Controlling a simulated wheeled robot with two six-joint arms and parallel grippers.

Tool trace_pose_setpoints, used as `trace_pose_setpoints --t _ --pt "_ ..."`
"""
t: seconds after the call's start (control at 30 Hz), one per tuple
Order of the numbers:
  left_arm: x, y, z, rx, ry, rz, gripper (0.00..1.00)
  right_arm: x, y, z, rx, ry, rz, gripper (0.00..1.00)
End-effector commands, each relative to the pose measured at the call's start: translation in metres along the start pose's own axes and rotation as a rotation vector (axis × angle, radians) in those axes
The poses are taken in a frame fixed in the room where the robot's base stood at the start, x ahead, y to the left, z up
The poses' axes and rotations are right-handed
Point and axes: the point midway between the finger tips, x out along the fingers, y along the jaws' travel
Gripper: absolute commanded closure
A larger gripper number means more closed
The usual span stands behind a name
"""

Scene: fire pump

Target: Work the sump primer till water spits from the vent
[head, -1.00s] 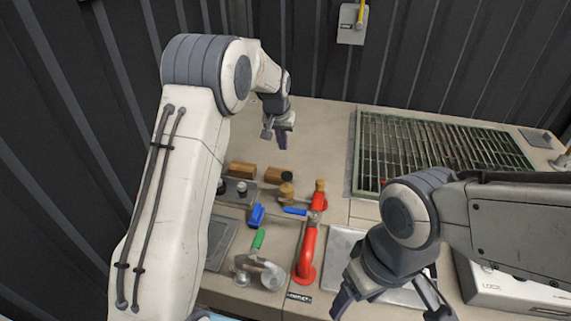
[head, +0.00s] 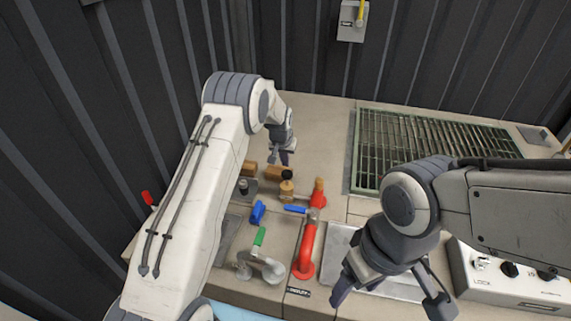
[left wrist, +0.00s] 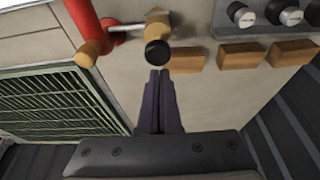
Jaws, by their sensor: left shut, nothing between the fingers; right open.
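A brass-coloured fitting (head: 287,191) with a black round knob (head: 287,175) stands on the bench; both show in the left wrist view, fitting (left wrist: 157,22) and knob (left wrist: 157,54). I cannot tell for sure that this is the primer. My left gripper (head: 282,158) is shut and empty, just behind the knob; in the left wrist view its fingertips (left wrist: 159,76) point at the knob with a small gap apparent. A red pipe with a tan end (head: 319,192) stands to the right. My right gripper (head: 390,296) is open over the steel plate at the front. No water shows.
Wooden blocks (left wrist: 238,55) sit beside the fitting. A blue handle (head: 257,212), a green-handled valve (head: 260,236) and a red pipe (head: 306,250) stand in front. A green grating (head: 430,145) lies right; a white knobbed box (head: 505,275) is at front right.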

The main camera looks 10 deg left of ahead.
Motion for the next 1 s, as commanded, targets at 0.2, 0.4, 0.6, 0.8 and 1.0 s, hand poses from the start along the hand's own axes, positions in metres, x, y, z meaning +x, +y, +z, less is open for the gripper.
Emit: trace_pose_setpoints --t 0.2,0.4,0.6,0.8,1.0 --pt "0.025 0.001 0.007 0.000 -0.002 0.000 1.00 -0.019 -0.001 -0.001 -0.003 0.000 0.000 0.30" --pt "0.034 0.001 0.009 0.000 0.000 0.000 1.00 -0.021 -0.002 -0.001 -0.004 0.000 0.000 0.30" --pt "0.035 0.001 0.010 0.000 0.000 0.000 1.00 -0.021 -0.002 -0.001 -0.004 0.000 0.000 0.30" --pt "0.039 0.001 0.011 0.000 0.000 0.000 1.00 -0.015 -0.001 -0.001 -0.003 0.000 0.000 0.30" --pt "0.061 0.000 0.018 0.000 -0.001 0.000 1.00 0.008 0.001 0.000 0.001 0.000 0.000 0.30"
